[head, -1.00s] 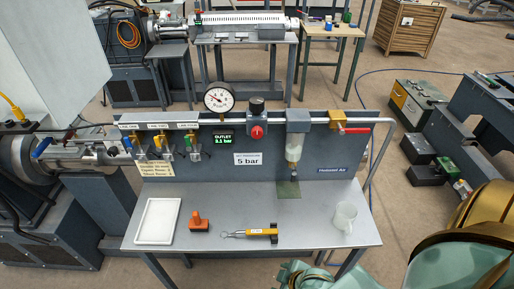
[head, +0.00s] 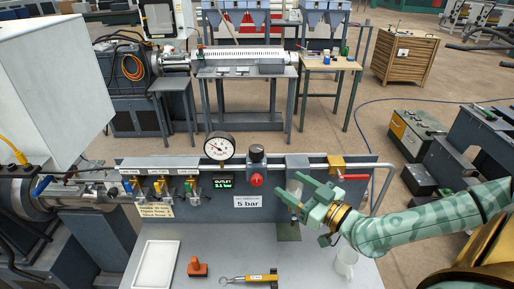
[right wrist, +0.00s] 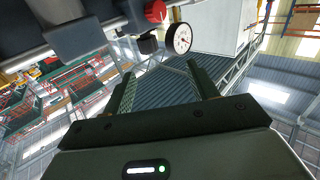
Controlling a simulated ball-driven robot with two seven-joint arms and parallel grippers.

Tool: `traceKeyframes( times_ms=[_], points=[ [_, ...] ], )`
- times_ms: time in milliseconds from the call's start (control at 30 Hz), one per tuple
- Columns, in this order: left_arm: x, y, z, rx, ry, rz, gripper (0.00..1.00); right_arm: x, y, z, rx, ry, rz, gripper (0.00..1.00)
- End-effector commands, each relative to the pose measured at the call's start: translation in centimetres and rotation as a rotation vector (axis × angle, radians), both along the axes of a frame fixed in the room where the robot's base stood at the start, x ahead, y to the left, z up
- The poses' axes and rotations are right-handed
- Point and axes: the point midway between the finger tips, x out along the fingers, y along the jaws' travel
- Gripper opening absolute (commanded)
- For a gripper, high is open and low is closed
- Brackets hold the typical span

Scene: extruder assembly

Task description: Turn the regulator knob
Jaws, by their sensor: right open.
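The regulator (head: 256,170) sits on the pipe along the panel's top edge. It has a black knob (head: 256,153) on top and a round red part (head: 257,180) in front. In the right wrist view the red part (right wrist: 155,11) and the black knob (right wrist: 147,43) show near the top. A white-faced gauge (head: 219,147) stands left of the regulator. The green outlet display (head: 222,183) seems to read 3.1 bar; a sign (head: 248,202) says 5 bar. My right gripper (head: 291,185) is open and empty, right of the regulator and apart from it. My left gripper is out of view.
The filter bowl (head: 293,195) is partly hidden behind my right gripper. A red-handled valve (head: 350,177) lies to its right.

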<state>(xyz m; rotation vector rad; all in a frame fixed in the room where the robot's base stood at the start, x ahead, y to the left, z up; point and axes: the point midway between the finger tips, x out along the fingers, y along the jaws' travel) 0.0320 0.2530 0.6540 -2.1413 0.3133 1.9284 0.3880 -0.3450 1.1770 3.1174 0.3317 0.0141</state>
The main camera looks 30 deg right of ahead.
Motion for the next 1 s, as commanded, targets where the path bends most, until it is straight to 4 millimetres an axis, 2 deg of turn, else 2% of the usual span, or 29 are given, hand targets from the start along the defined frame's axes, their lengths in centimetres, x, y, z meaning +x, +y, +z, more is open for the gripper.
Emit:
traceKeyframes(
  times_ms=[100, 233, 700, 833, 1000],
  points=[
    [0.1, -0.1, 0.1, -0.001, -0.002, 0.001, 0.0, 0.2, -1.6, 0.8, 0.005, 0.01, -0.063, 0.58],
    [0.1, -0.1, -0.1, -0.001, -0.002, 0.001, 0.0, 1.7, -1.6, 0.8, 0.008, 0.007, -0.074, 0.58],
    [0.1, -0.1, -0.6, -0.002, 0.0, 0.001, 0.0, 12.8, 0.0, 0.8, 0.009, 0.007, -0.07, 0.58],
    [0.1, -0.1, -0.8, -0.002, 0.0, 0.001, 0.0, 14.8, 0.3, 0.7, 0.01, 0.01, -0.07, 0.58],
    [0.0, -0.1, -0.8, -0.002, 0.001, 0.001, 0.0, 16.0, 0.5, 0.7, 0.007, 0.011, -0.069, 0.58]
  ],
)
